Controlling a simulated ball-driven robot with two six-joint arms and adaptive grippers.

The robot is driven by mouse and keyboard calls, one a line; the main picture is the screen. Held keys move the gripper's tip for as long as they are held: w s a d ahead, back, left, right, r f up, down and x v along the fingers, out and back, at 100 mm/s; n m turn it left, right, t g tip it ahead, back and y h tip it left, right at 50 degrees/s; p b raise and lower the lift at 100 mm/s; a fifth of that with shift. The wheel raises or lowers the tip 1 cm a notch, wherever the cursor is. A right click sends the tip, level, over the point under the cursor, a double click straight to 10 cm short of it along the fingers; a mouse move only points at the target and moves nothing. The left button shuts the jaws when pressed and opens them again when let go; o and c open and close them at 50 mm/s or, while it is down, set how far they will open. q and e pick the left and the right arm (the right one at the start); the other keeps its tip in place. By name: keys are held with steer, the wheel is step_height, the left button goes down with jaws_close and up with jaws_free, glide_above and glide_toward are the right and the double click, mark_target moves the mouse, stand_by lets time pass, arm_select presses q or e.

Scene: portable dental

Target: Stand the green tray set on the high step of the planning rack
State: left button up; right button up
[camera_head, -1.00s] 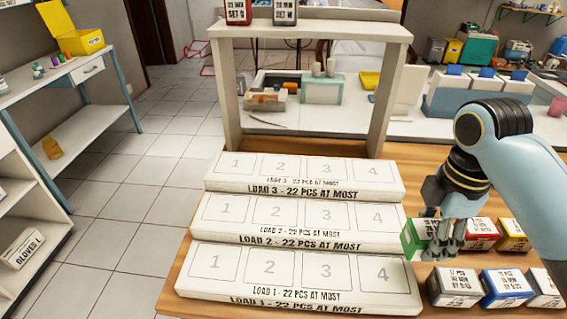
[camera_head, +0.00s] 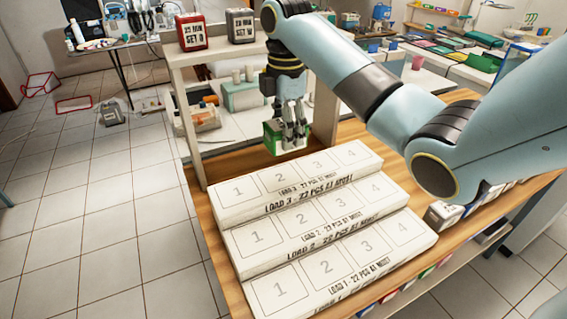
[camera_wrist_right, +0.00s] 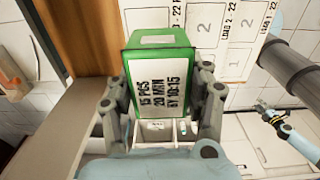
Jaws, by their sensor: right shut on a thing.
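The green tray set (camera_head: 272,138) is a box with a white label reading 15 PCS, 20 MIN, BY 10:15 in the right wrist view (camera_wrist_right: 158,92). My right gripper (camera_head: 293,140) is shut on it, one finger on each side. It holds the box near the back edge of the high step, in front of the shelf frame's opening. The planning rack has three white steps; the high step, LOAD 3 (camera_head: 297,182), is at the back with slots 1 to 4, all bare. The middle step (camera_head: 320,215) and low step (camera_head: 340,262) are also bare. My left gripper is out of view.
A dark box (camera_head: 441,215) shows right of the steps; my right arm hides much of that side.

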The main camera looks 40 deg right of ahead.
steer(key=shift+w+a, duration=0.1)
steer(key=shift+w, duration=0.1)
steer(key=w+a+f, duration=0.1)
steer(key=a+f, duration=0.1)
steer(key=a, duration=0.1)
steer(key=w+a+f+p, duration=0.1)
steer(key=a+f, duration=0.1)
steer(key=a, duration=0.1)
steer(key=w+a+f, duration=0.2)
steer(key=a, duration=0.2)
steer(key=shift+w+f, duration=0.1)
steer(key=shift+f, duration=0.1)
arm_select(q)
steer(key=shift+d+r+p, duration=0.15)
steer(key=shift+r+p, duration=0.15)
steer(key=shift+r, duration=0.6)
arm_select(e)
steer(key=shift+f, duration=2.05)
steer(key=shift+a+f, duration=0.1)
steer(key=o, duration=1.3)
steer(key=shift+o, duration=0.2)
step_height(320, 180, up, 12)
